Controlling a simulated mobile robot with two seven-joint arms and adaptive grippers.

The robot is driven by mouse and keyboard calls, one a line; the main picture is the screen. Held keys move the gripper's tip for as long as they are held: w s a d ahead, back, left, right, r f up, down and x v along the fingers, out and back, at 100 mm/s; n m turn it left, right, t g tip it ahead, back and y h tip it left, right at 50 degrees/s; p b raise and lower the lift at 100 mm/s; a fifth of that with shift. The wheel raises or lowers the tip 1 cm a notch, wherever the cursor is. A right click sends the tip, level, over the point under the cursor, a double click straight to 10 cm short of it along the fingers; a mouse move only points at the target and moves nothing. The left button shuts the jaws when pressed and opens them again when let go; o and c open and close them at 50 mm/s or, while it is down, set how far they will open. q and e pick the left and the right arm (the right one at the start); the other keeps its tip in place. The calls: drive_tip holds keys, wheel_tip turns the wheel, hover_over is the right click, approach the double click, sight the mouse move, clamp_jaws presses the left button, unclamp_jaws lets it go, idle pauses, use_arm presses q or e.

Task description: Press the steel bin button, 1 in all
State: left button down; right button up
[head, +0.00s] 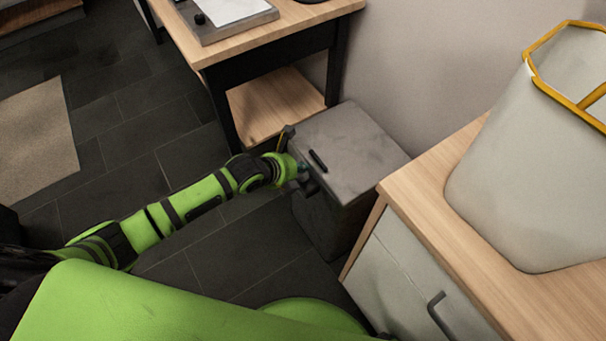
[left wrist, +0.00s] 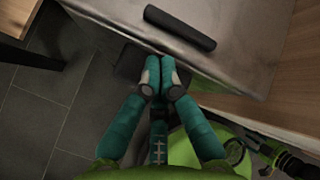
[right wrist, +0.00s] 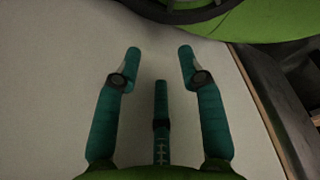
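The steel bin (head: 350,150) is a grey box with a flat lid, standing on the floor between the desk and the cabinet. A dark bar handle (head: 318,160) lies on its lid; it also shows in the left wrist view (left wrist: 180,28). My left gripper (head: 302,170) is at the bin's front edge, fingers pointing at it. In the left wrist view its teal fingers (left wrist: 160,70) are together and empty, over a dark block at the bin's front; contact cannot be told. The button itself is not distinguishable. My right gripper (right wrist: 160,55) is open and empty.
A wooden desk (head: 285,20) with black legs stands behind the bin. A wood-topped cabinet (head: 430,200) is close on the right, with a white and yellow basket (head: 530,150) on it. Dark tiled floor (head: 120,100) is free to the left.

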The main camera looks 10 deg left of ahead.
drive_tip(key=shift+s+d+f, duration=0.1)
drive_tip(key=shift+s+d, duration=0.15)
drive_tip(key=shift+s, duration=0.2)
drive_tip(key=shift+s+d+f, duration=0.1)
drive_tip(key=shift+s+d, duration=0.1)
drive_tip(key=shift+s, duration=0.25)
drive_tip(key=shift+a, duration=0.1)
drive_tip(key=shift+w+a+r, duration=0.15)
drive_tip(key=shift+w+a, duration=0.25)
use_arm(q)
drive_tip(key=shift+f, duration=0.1)
drive_tip(key=shift+f, duration=0.35)
use_arm(e)
drive_tip(key=shift+d+f, duration=0.1)
drive_tip(key=shift+f, duration=0.15)
